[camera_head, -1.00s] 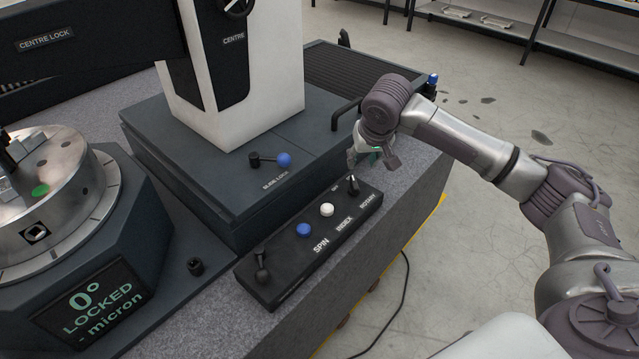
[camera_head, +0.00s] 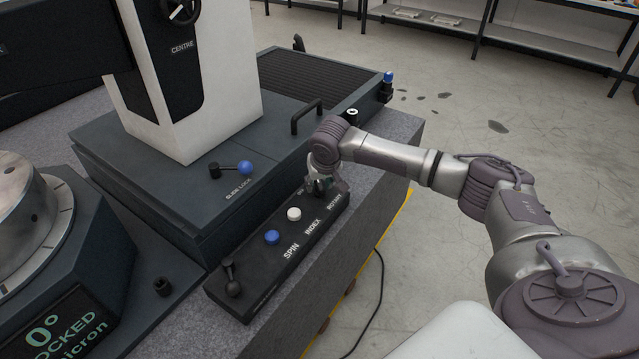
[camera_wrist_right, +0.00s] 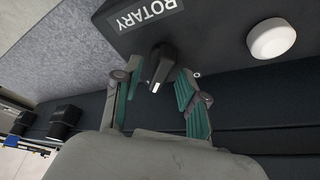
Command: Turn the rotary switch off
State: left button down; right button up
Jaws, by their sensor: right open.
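The rotary switch (camera_wrist_right: 158,66) is a black knob with a white mark on its pointer, beside the ROTARY label on the black control box (camera_head: 250,275). In the head view my right gripper (camera_head: 318,190) is over the ROTARY end of the box and hides the knob. In the right wrist view the right gripper (camera_wrist_right: 158,95) is open, with one green-padded finger on each side of the knob. The knob is between the fingertips; I cannot tell whether either finger touches it. My left gripper is not in view.
A white button (camera_head: 294,214), a blue button (camera_head: 272,237) and a black lever (camera_head: 231,280) share the box. The slide lock lever (camera_head: 232,168) and a black handle (camera_head: 307,115) are close behind. A granite bed (camera_head: 345,225) surrounds the box.

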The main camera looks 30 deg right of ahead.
jog(key=shift+f, duration=0.1)
grip_shut()
dwell(0.3)
